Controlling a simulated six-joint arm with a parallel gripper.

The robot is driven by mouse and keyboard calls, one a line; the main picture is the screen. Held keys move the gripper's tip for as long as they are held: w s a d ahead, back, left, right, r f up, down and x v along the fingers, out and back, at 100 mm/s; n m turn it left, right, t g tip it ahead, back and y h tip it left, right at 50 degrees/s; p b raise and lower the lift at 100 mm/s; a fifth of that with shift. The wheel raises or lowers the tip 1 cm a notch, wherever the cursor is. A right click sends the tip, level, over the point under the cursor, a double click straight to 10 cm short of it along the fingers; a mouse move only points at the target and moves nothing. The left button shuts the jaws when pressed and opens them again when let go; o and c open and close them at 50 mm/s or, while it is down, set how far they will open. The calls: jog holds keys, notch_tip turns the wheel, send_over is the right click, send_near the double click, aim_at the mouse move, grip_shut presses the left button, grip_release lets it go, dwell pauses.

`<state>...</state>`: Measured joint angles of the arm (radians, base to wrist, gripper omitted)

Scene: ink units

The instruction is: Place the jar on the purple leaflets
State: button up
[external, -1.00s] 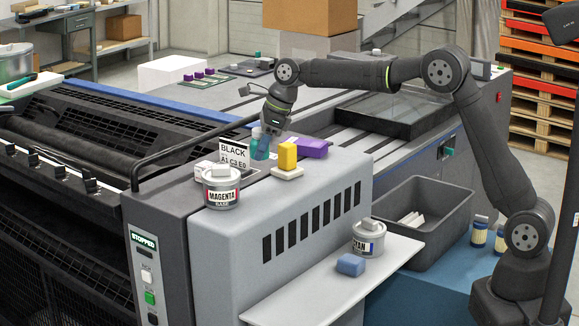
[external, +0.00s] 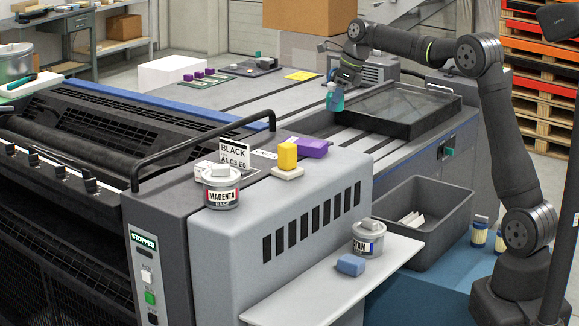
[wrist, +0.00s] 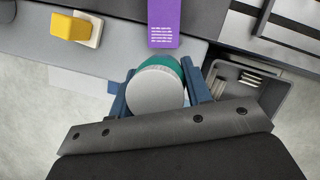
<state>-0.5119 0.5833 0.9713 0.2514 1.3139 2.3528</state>
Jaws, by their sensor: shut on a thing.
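The jar is teal with a round grey lid. In the external view the jar (external: 335,103) hangs from my gripper (external: 338,91), above the flat top of the press. In the wrist view the blue fingers of my gripper (wrist: 158,88) are shut on both sides of the jar (wrist: 156,89), lid toward the camera. The purple leaflets (external: 311,148) form a stack on the press, in front of and left of the jar in the external view. In the wrist view the leaflets (wrist: 165,22) are at the top, apart from the jar.
A yellow block (external: 287,155) on a white pad stands close beside the leaflets. A dark glass-topped tray (external: 398,111) is right of the jar. A grey bin (external: 425,215) stands lower right.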

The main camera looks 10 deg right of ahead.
jog(key=w+d+m, duration=0.1)
jog(key=w+d, duration=0.2)
jog(key=d, duration=0.3)
send_over(309, 144)
jog(key=d, duration=0.1)
notch_tip(309, 144, down, 6)
jog(key=shift+s+d+f, duration=0.15)
jog(key=shift+f, duration=1.9)
jog(key=shift+f, duration=0.15)
jog(key=o, duration=1)
jog(key=v, duration=1.2)
jog(key=shift+s, duration=0.1)
